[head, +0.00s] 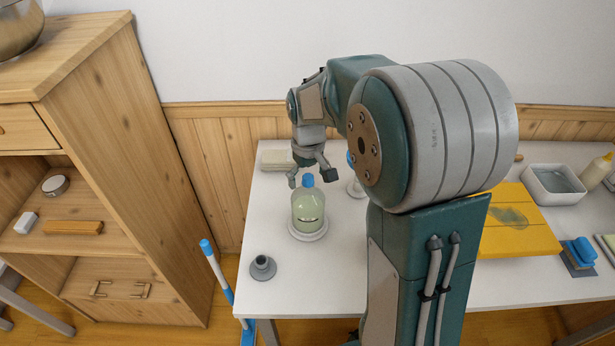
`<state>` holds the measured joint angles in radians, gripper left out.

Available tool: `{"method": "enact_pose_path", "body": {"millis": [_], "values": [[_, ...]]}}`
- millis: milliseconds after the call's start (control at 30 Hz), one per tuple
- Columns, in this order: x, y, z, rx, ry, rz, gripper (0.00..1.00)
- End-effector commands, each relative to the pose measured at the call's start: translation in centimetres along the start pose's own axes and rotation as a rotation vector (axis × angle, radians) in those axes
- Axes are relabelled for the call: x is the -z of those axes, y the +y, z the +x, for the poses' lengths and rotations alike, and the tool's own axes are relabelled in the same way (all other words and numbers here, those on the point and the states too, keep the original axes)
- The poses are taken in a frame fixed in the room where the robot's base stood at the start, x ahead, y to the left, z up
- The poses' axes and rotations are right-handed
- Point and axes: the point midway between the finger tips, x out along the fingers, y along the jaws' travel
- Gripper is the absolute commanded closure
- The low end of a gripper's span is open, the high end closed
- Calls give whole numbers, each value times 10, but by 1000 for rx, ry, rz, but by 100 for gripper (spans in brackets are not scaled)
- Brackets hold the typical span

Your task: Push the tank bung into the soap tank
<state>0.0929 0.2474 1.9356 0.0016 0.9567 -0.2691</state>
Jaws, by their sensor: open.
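The soap tank (307,212) is a clear rounded jar with pale green liquid, upright on a round white base on the table. A blue bung (307,180) stands at the top of its neck. How deep it sits cannot be told. My gripper (309,175) points down over the jar with its fingers spread. The bung shows between and slightly below the fingertips, and I see no clear contact.
A grey round flanged piece (263,267) lies near the white table's (300,290) front left. Another jar (355,187) is partly hidden behind my arm. A yellow board (515,225), white basin (554,184) and blue brush (579,252) are right. A wooden cabinet (140,150) stands left.

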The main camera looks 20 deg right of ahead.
Motion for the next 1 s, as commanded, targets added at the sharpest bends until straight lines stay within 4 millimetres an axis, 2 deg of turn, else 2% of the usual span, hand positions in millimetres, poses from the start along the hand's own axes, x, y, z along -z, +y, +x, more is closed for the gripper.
{"method": "enact_pose_path", "body": {"millis": [467,1000], "values": [[0,0,0,0,1,0,0],[0,0,-14,0,1,0,0]]}}
